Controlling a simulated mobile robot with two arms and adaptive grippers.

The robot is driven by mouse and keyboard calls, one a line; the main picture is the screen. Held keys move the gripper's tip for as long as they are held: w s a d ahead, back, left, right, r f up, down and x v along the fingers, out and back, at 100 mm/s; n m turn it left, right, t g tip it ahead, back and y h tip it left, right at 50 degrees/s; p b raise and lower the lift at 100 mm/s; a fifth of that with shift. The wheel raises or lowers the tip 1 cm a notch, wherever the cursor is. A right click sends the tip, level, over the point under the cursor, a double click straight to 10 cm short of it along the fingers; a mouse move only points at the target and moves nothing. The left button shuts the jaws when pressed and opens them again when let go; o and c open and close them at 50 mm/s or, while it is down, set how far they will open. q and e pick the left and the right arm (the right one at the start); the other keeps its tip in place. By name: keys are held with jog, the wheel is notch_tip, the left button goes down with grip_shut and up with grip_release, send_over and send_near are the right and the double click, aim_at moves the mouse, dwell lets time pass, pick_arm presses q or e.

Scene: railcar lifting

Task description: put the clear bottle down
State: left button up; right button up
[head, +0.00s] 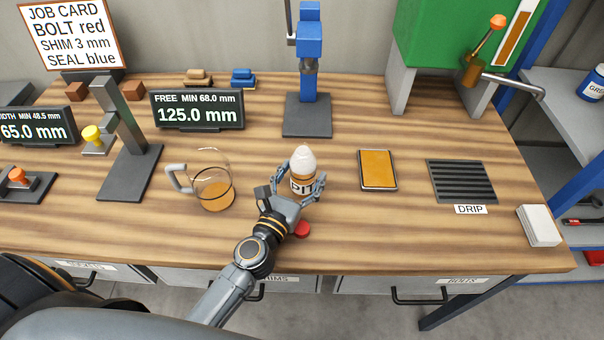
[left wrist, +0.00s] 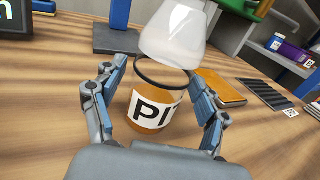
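The bottle (head: 303,163) has a translucent whitish top, an amber lower part and a white label with dark letters. It looks upright on the wooden bench, though its base is partly hidden in the head view. My left gripper (head: 295,184) comes from the near side, with one finger on either side of the bottle. In the left wrist view the bottle (left wrist: 160,105) stands between the spread fingers (left wrist: 155,82), with slight gaps showing beside it. The fingers look open around it, not closed on it. My right gripper is not in view.
A glass jug (head: 215,193) with amber liquid stands left of the gripper. A red round thing (head: 302,229) lies close by the wrist. An orange-topped pad (head: 377,170) and a drip grate (head: 462,181) are to the right. A blue-columned stand (head: 307,113) is behind.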

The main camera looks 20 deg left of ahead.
pick_arm(q)
jog(key=shift+r, duration=0.1)
jog(key=shift+s, duration=0.15)
jog(key=s+b, duration=0.1)
jog(key=s, duration=0.2)
jog(key=s+b, duration=0.2)
jog(key=s, duration=0.2)
jog(key=s+a+b, duration=0.1)
jog(key=s, duration=0.2)
jog(key=shift+s+a, duration=0.1)
jog(key=shift+s, duration=0.1)
jog(key=shift+s+r+b, duration=0.1)
jog(key=shift+s+b, duration=0.3)
jog(key=shift+s, duration=0.25)
